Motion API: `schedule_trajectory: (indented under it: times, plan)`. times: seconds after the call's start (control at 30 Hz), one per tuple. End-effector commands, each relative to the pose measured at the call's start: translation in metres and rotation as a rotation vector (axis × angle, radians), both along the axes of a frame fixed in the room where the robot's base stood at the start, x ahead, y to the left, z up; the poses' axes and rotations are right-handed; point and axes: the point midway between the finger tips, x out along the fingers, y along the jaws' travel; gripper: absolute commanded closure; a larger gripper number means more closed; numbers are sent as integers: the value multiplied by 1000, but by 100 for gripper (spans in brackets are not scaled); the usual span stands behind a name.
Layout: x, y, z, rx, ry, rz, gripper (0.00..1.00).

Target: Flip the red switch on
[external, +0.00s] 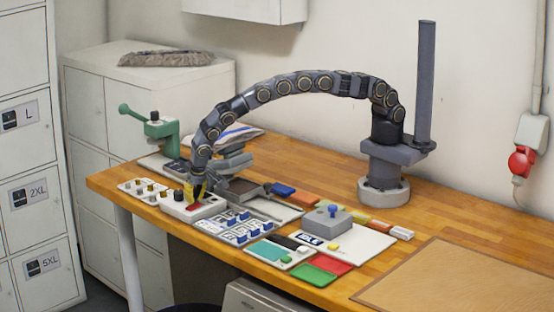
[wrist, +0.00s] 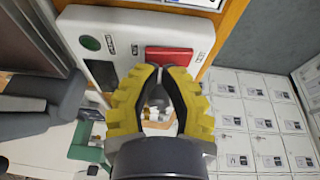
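The red switch (wrist: 180,55) is a flat red rocker set in a white box, with a small label beside it in the wrist view. In the external view the red switch (external: 193,207) shows on the white box (external: 176,208) near the front left table edge. My gripper (external: 195,202) points down over this box. The tips lie close to the near edge of the red switch. I cannot tell whether they touch it. The switch's on or off position is unclear.
The same box has a round green button (wrist: 90,42) and a black part (wrist: 101,73). A panel with blue switches (external: 240,227) lies right of the box. A panel with several knobs (external: 146,188) lies left. A green clamp (external: 160,129) stands behind.

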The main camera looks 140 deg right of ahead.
Motion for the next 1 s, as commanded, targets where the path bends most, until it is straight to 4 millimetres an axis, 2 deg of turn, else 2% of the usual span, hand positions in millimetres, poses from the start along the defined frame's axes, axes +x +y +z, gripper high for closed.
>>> schedule_trajectory:
  times: [0.7,1.0]
  plan:
    - [-4,-1,-8,-2,-109,-2,100]
    - [6,-3,-6,-7,-112,-3,100]
